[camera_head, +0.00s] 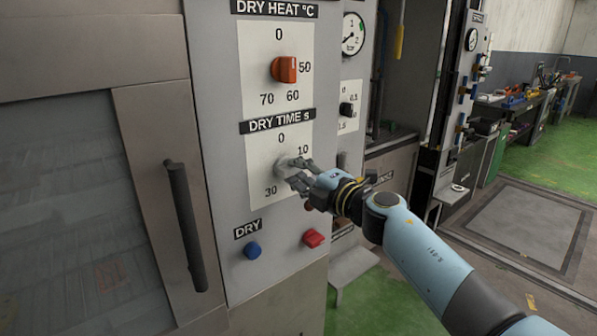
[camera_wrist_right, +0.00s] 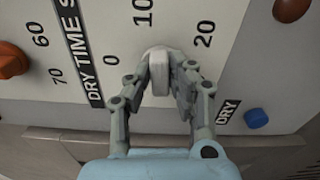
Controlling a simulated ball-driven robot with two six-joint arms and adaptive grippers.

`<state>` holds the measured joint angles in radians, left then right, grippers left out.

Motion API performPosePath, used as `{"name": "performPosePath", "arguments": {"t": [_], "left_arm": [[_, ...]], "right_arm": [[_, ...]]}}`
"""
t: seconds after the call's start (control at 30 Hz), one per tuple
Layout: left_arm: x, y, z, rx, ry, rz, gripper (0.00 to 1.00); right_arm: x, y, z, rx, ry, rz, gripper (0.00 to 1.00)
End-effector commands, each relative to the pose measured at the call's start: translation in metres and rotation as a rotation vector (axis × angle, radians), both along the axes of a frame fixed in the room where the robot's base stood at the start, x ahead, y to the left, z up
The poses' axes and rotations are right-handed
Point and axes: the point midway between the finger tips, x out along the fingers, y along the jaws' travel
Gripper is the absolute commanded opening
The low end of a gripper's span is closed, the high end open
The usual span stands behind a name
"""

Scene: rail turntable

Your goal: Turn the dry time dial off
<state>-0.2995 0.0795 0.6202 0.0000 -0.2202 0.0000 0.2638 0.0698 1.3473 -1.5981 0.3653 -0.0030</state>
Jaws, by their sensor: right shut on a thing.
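The dry time dial (camera_head: 284,163) is a pale knob on a white plate under the "DRY TIME s" label in the head view. Numbers 0, 10 and 30 show around it there. In the right wrist view the dial (camera_wrist_right: 159,66) sits between my fingertips, with 0, 10 and 20 printed around it. My right gripper (camera_head: 299,174) reaches in from the right and is shut on the dial; it also shows in the right wrist view (camera_wrist_right: 160,82). The fingers hide part of the dial, and I cannot tell exactly which number it points to. My left gripper is not in view.
An orange dry heat dial (camera_head: 285,69) is above. A blue button (camera_head: 252,250) and a red button (camera_head: 313,238) are below. A dark door handle (camera_head: 185,225) stands out at left. A pressure gauge (camera_head: 353,34) and a small black knob (camera_head: 346,109) are at right.

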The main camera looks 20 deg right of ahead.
Motion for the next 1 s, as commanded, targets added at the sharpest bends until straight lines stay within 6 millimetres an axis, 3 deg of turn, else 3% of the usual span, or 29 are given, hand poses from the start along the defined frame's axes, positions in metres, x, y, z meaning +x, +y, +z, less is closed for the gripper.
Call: {"name": "performPosePath", "arguments": {"t": [1.0], "left_arm": [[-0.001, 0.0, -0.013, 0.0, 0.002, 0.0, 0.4]], "right_arm": [[-0.002, 0.003, 0.001, -0.907, -0.327, 0.002, 0.0]]}}
